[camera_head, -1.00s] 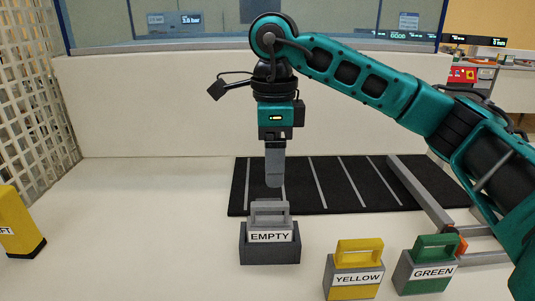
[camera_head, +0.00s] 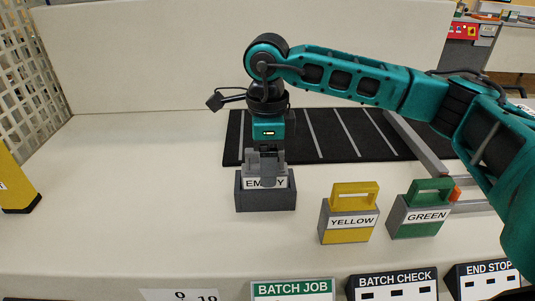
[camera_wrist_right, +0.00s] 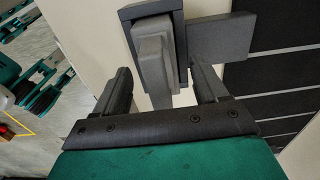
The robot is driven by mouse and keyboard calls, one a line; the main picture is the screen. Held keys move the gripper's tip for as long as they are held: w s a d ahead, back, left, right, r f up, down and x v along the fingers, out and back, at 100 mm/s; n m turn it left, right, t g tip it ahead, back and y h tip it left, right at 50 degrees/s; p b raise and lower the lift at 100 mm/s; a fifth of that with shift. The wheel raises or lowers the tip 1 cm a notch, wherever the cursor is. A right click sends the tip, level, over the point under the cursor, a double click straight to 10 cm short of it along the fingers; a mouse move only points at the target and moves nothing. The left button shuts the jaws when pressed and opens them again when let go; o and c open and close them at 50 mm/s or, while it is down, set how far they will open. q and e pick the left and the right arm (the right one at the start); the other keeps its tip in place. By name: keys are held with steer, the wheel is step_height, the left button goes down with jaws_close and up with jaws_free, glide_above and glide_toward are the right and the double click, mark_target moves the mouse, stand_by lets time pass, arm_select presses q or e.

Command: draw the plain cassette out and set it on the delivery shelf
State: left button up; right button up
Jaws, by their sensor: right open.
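The plain grey cassette (camera_head: 252,182) with the EMPTY label stands upright in a dark grey holder (camera_head: 265,202) on the bench. My right gripper (camera_head: 268,172) is directly above it, pointing down, with a finger in front of the handle and the middle of the label. In the right wrist view the gripper (camera_wrist_right: 163,82) is open, one finger on each side of the grey cassette (camera_wrist_right: 156,55). Contact with the handle cannot be made out. My left gripper is out of view. Nothing in view is marked as the delivery shelf.
Right of the holder stand a yellow cassette (camera_head: 349,218) and a green cassette (camera_head: 421,213). A black striped mat (camera_head: 335,135) lies behind, with a grey rail (camera_head: 418,148) at its right. Bench space at left is clear.

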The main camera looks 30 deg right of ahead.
steer(key=c, duration=1.2)
steer(key=shift+c, duration=0.2)
steer(key=shift+r, duration=0.15)
steer(key=shift+r+p, duration=2.35)
steer(key=shift+r, duration=1.05)
